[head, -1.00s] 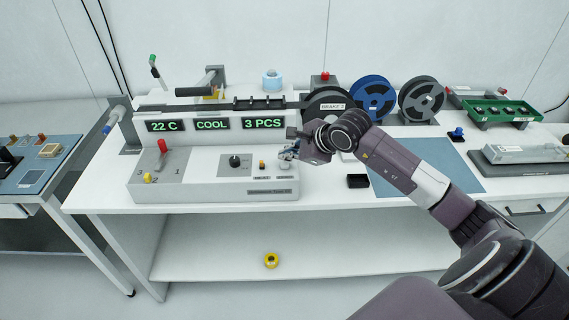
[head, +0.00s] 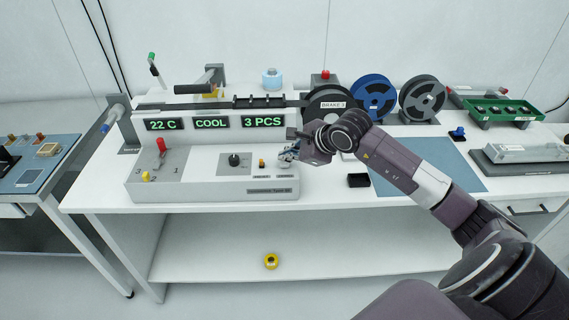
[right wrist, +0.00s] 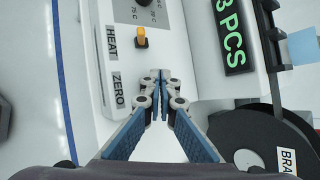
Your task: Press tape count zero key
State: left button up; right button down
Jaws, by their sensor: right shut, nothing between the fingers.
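The grey control panel (head: 210,188) stands on the white bench, with the lit displays "22 C", "COOL" and "3 PCS" (head: 262,121) behind it. My right gripper (head: 287,155) is shut and empty over the panel's right end. In the right wrist view, its closed fingertips (right wrist: 160,75) point at the panel beside the "ZERO" label (right wrist: 118,90). The zero key is hidden by the fingers, so I cannot tell whether they touch it. My left gripper is not in view.
A black knob (head: 234,160) and a red-tipped lever (head: 161,146) are on the panel to the left. A dark reel (head: 328,100) stands behind my right wrist. A small black box (head: 358,181) and a blue mat (head: 440,160) lie to the right.

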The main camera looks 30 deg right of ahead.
aim_at(286, 164)
jog(key=shift+f+b, duration=0.5)
jog(key=shift+b, duration=0.15)
dwell(0.6)
jog(key=shift+r, duration=0.1)
jog(key=shift+r+p, duration=0.3)
jog(key=shift+r, duration=0.55)
jog(key=shift+r+p, duration=1.15)
jog(key=shift+r, duration=1.4)
jog(key=shift+f, duration=0.1)
